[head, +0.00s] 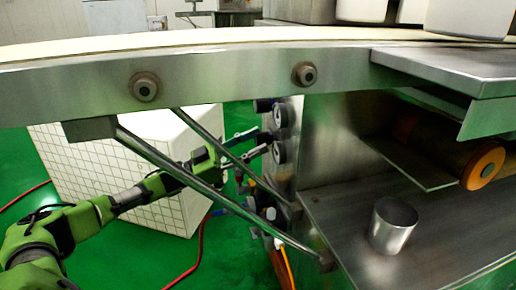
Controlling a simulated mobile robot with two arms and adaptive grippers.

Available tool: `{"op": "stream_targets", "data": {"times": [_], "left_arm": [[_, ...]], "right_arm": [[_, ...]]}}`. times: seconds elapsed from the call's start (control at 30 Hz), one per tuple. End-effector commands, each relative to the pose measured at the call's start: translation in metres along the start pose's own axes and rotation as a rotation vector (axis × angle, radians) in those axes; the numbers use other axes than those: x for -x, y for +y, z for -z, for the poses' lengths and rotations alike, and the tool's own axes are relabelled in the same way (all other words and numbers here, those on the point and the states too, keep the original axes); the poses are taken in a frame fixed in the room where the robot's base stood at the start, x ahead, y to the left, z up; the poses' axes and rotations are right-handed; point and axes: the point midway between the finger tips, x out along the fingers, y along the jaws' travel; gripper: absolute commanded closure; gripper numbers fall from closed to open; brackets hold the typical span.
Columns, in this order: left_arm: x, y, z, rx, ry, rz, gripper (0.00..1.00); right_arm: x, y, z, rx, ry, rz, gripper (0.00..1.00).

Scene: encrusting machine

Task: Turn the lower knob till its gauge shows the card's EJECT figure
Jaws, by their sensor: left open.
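My left gripper (256,141) is open, its two fingers reaching right toward the side of the steel machine from behind a slanted strut. A dark lower knob (264,137) sits at the fingertips. I cannot tell whether the fingers touch it. The lower gauge (279,152) faces right on the machine's edge, too small and edge-on to read. An upper gauge (281,115) with a dark upper knob (264,105) is above it. No card with an EJECT figure shows. My right gripper is not in view.
A conveyor (220,70) crosses above my left arm. Slanted steel struts (160,158) run below it, in front of the gripper. A metal cup (393,225) stands on the steel shelf (350,230) at right. A white tiled block (130,160) and a red hose (199,245) are on the green floor.

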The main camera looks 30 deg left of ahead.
Motion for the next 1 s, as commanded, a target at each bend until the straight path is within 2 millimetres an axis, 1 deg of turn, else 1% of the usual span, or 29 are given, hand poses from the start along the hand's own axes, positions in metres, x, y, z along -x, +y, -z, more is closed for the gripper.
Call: {"op": "stream_targets", "data": {"times": [0.03, 0.2, 0.47, 0.57, 0.6, 0.63, 1.0], "left_arm": [[-0.0046, 0.0005, -0.0007, -0.001, 0.003, -0.002, 0.58], [-0.013, 0.0002, 0.0004, 0.0, 0.001, -0.001, 0.58], [-0.0139, 0.0001, 0.0007, 0.0, 0.0, 0.0, 0.58], [-0.0138, 0.0, 0.0007, 0.0, 0.0, 0.0, 0.81], [-0.0138, 0.0, 0.0006, 0.0, 0.0, 0.0, 0.91], [-0.0137, 0.0001, 0.0006, 0.0, 0.0, 0.0, 0.96], [-0.0138, -0.0006, 0.0011, -0.033, 0.0, -0.013, 0.96]], "right_arm": [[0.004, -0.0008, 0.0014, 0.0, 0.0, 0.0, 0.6], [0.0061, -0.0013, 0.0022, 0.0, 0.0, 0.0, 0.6], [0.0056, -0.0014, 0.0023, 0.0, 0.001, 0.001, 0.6], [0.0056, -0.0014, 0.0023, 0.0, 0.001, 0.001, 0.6], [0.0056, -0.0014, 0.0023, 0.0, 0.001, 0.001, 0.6], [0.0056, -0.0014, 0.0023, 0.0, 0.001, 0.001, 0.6], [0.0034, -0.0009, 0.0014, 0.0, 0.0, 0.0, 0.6]]}}
